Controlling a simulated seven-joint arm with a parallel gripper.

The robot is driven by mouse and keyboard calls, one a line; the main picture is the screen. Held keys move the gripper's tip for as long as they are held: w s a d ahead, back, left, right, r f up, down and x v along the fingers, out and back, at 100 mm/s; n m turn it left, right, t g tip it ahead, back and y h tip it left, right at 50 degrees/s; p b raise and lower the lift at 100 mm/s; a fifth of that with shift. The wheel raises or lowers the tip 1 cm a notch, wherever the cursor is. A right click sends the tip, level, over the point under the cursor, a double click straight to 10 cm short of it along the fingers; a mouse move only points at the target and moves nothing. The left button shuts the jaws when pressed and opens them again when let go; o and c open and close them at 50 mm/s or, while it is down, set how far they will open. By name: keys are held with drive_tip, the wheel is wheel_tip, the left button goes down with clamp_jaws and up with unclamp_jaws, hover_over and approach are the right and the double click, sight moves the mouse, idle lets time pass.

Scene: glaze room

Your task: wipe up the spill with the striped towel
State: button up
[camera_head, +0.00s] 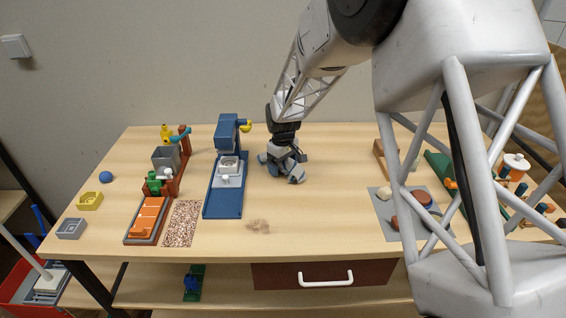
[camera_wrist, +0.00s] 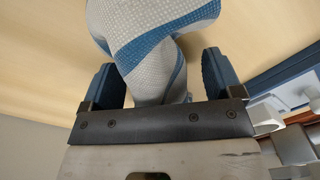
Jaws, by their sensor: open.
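The striped towel (camera_head: 296,174) lies crumpled on the table under my gripper, grey-white with blue bands. In the wrist view the towel (camera_wrist: 155,45) fills the space between the two blue finger pads and runs out past them. My gripper (camera_wrist: 160,80) is open, its fingers on either side of a fold of the towel. In the head view my gripper (camera_head: 284,152) is low over the towel and partly hides it. The spill (camera_head: 258,226) is a small brownish smear on the bare wood in front of the towel, nearer the table's front edge.
A blue machine (camera_head: 223,190) stands left of the towel, with a speckled mat (camera_head: 182,223) and an orange-topped block (camera_head: 148,219) beyond it. A grey mat (camera_head: 383,208) with round pieces lies at right, partly behind my arm. The wood around the spill is clear.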

drive_tip(key=shift+f, duration=0.65)
clamp_jaws()
idle(0.4)
drive_tip(key=shift+r, duration=0.2)
drive_tip(key=shift+r, duration=0.3)
